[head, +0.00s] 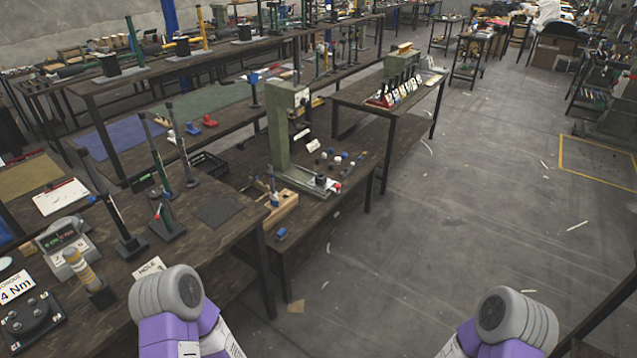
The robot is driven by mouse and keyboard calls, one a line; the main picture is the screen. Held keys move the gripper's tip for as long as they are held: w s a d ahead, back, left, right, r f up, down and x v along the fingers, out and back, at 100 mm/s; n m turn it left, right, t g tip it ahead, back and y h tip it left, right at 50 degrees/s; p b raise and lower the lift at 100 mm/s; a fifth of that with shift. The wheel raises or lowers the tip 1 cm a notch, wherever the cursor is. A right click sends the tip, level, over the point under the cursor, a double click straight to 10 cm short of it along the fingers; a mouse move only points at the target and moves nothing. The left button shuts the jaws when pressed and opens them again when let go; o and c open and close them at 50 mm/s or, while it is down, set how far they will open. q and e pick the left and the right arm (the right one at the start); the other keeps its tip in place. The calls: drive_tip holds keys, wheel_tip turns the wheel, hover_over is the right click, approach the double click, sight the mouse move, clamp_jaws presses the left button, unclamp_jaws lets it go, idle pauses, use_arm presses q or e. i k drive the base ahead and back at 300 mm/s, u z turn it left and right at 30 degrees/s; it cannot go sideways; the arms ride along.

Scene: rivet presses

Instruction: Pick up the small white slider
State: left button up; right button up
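Several small white, blue and dark pieces lie on the dark wooden table right of the green press (278,125). One small white piece (345,154) is among them, but they are too small to tell which is the slider. Neither of my grippers is in view. Only purple and grey links of my two arms show at the bottom edge, well short of these pieces.
A scale with a green display (62,238) and several upright tools stand on the near left bench. A table with a row of white cards (405,88) stands beyond the press. The grey floor (450,220) at right is mostly clear.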

sight(275, 196)
drive_tip(key=z, duration=0.75)
drive_tip(key=i, duration=1.9)
drive_tip(key=u, duration=0.75)
drive_tip(key=i, duration=1.1)
drive_tip(key=u, duration=1.35)
drive_tip(key=i, duration=0.15)
drive_tip(key=u, duration=0.1)
